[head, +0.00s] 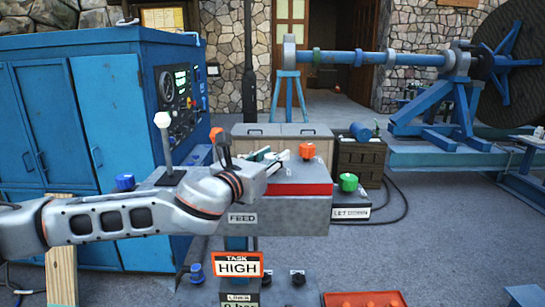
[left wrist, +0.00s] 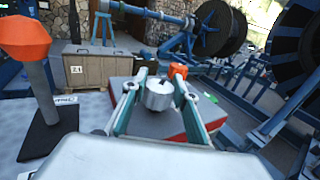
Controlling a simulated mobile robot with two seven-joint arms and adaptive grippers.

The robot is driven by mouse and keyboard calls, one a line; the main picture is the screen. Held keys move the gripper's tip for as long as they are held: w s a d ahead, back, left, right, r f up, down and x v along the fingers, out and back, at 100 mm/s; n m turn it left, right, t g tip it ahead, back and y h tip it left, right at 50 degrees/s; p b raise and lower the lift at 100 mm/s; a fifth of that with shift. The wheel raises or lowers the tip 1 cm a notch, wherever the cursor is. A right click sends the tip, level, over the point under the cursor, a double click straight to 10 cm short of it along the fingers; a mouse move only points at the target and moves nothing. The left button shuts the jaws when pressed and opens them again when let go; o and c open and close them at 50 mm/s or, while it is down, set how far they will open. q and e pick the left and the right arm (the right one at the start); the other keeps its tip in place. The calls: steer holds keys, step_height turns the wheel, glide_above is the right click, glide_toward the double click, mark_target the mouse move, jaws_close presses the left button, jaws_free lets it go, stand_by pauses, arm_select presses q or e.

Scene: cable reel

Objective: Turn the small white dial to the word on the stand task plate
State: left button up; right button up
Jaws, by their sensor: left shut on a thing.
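The task plate (head: 238,265) on the front of the stand reads "TASK HIGH". My left arm reaches in from the left over the grey stand box (head: 290,215). My left gripper (head: 275,160) is above the box top. In the left wrist view, the small white dial (left wrist: 159,95) is between the two fingers of my left gripper (left wrist: 158,92), which is shut on it. In the head view my gripper and wrist mostly hide the dial. I cannot read any words around it or tell where it points. My right gripper is not in view.
An orange knob (head: 307,151) stands just beyond the gripper, and a green knob (head: 348,182) is to the right. A white-topped lever (head: 163,121) and a blue knob (head: 124,182) are left. A blue cabinet (head: 75,110) stands at the left. An orange-topped lever (left wrist: 25,40) is near my wrist.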

arm_select(q)
steer(key=shift+h, duration=0.3)
steer(key=m+g+h, duration=0.3)
steer(key=shift+w+a+m+h, duration=0.1)
steer(key=shift+m+h, duration=0.2)
steer(key=shift+h, duration=0.1)
steer(key=m+g+h, duration=0.2)
steer(key=shift+f+g+b, duration=0.1)
steer(key=shift+g+b, duration=0.3)
steer(key=shift+m+g+h+b, duration=0.5)
steer(key=shift+g, duration=0.1)
steer(key=shift+m+g+h+b, duration=0.4)
steer(key=shift+m+g+b, duration=0.35)
steer(key=shift+g, duration=0.25)
steer(key=shift+m+g+h+b, duration=0.3)
steer(key=shift+m+g+b, duration=0.2)
steer(key=shift+g, duration=0.3)
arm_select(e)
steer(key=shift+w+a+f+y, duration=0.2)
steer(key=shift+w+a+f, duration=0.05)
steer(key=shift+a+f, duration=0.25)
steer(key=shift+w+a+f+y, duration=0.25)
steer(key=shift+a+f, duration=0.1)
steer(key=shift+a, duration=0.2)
